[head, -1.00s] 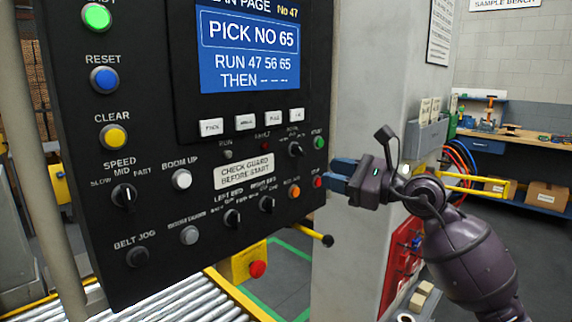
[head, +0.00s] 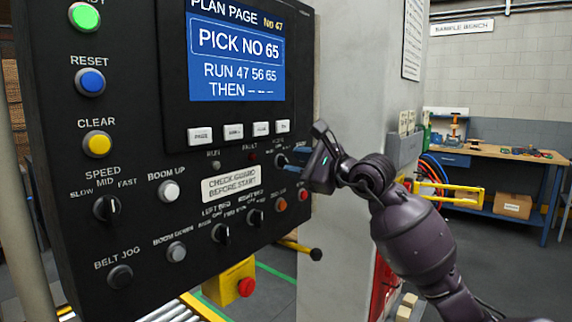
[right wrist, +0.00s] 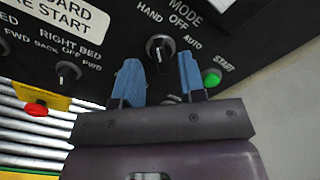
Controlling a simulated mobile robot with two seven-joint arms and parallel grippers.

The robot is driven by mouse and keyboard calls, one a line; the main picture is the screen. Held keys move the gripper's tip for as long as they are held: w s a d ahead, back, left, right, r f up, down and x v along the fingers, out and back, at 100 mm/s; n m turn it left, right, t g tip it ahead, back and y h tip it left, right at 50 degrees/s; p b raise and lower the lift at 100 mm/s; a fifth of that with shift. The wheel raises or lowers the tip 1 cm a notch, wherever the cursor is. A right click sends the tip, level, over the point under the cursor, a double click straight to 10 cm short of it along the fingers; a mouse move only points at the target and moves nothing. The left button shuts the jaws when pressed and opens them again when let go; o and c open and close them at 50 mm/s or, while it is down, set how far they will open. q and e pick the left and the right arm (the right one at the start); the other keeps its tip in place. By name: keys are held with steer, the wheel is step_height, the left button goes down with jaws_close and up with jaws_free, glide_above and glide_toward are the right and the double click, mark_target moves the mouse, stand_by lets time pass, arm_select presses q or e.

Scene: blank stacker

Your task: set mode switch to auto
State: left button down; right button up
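The mode switch (head: 281,160) is a small black rotary knob at the right side of the black control panel (head: 140,245). In the right wrist view, the mode switch (right wrist: 160,50) has HAND, OFF and AUTO printed around it; I cannot tell surely where its pointer stands. My right gripper (head: 294,156) is close to the switch, partly edge-on in the head view. In the right wrist view its blue fingers (right wrist: 159,78) are apart, with the knob beyond the gap between them. I see no contact. My left gripper is not in view.
The green start button (right wrist: 211,77) is just right of the fingers. A red button (head: 303,194) and an orange button (head: 281,205) sit below the gripper. The right bed switch (right wrist: 68,72) is to the left. A grey pillar (head: 340,100) stands right of the panel.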

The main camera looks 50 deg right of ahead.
mark_target(284, 162)
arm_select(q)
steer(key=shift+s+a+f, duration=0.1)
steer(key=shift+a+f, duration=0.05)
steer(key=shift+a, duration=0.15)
arm_select(e)
steer(key=shift+w+a, duration=0.15)
steer(key=shift+w, duration=1.3)
steer(key=shift+c, duration=0.3)
steer(key=c, duration=0.5)
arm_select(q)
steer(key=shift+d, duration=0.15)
arm_select(e)
steer(key=shift+c, duration=0.3)
